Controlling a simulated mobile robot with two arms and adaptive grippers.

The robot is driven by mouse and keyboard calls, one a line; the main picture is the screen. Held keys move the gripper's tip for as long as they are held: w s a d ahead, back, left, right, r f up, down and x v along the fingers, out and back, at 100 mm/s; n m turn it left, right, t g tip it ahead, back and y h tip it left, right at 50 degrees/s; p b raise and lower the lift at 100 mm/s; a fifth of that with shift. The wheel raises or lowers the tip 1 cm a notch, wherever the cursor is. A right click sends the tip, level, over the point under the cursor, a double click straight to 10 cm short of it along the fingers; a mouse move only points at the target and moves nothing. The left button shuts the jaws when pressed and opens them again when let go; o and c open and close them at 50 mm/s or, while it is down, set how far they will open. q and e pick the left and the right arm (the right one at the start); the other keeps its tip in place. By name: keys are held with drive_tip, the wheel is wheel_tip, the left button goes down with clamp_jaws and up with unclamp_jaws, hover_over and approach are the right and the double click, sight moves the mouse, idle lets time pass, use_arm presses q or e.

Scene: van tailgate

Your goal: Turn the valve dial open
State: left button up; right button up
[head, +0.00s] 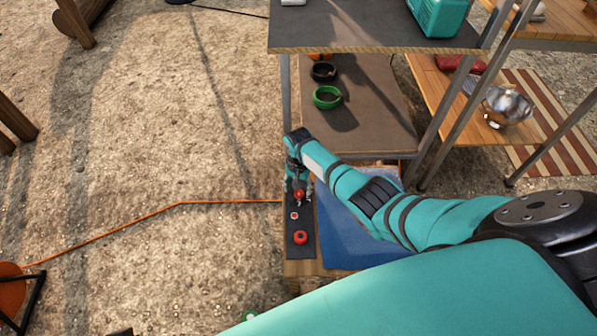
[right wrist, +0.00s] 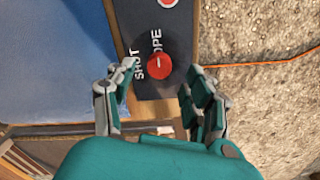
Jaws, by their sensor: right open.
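The valve dial is a round red knob (right wrist: 159,66) on a dark panel (right wrist: 128,20), seen in the right wrist view. A small pale mark shows on its face, but its exact direction is hard to tell. The lettering "SHUT" is left of the knob and "OPE" is above it, the rest hidden. My right gripper (right wrist: 158,86) is open, its fingers on either side of the knob, with visible gaps. In the head view the red knob (head: 299,194) shows just at the fingertips of my right gripper (head: 300,188). My left gripper is out of view.
The panel also carries a red button with a pale surround (head: 294,215) and a red ring-shaped part (head: 300,237). A blue mat (head: 350,250) lies beside it. A shelf (head: 375,125) with a green bowl (head: 327,97) stands behind. An orange cable (head: 180,204) runs over open ground at left.

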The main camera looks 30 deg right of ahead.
sight(298, 192)
wheel_tip(298, 192, up, 9)
idle(0.3)
drive_tip(key=shift+r, duration=0.1)
idle(0.4)
